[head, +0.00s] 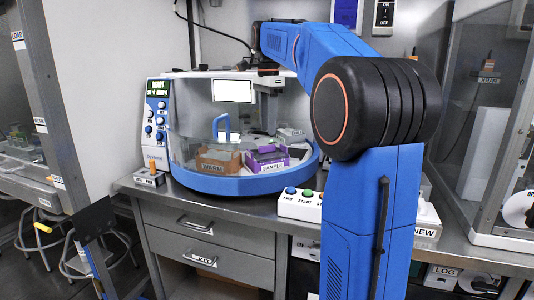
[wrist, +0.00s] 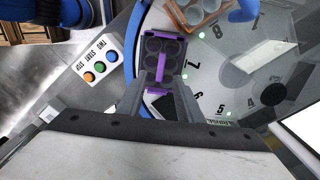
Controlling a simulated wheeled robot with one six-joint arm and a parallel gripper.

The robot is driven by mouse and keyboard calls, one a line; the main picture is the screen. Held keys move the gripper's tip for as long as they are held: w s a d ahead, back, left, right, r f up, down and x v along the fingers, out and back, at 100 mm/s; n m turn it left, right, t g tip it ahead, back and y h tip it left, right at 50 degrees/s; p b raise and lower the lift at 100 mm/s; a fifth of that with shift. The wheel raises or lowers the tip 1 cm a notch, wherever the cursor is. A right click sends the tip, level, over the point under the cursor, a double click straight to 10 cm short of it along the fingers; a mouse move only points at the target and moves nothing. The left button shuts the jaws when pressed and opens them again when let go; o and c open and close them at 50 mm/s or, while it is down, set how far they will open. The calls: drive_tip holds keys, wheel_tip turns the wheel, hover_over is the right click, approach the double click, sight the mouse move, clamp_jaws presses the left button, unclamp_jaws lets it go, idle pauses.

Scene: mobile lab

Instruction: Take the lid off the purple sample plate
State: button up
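The purple sample plate (head: 268,163) sits inside the round blue-based machine, with a SAMPLE label on its front. In the wrist view the plate (wrist: 163,36) has a purple edge and dark round wells or discs on top. A purple bar (wrist: 160,68) shows between my finger tips; I cannot tell whether it belongs to the lid. My gripper (wrist: 160,88) points down over the near part of the plate, its two grey fingers apart with a gap on both sides of the bar. In the head view my gripper (head: 268,118) hangs above the plate.
A brown WARM holder (head: 219,161) stands left of the plate. The machine's clear cover (head: 190,125) with a blue handle (head: 221,126) is at the left. A button box (head: 300,204) sits on the counter in front. Numbered positions (wrist: 222,108) ring the machine's floor.

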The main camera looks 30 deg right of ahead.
sight(267, 146)
drive_tip(key=shift+w+a+f, duration=0.1)
drive_tip(key=shift+f, duration=2.85)
clamp_jaws()
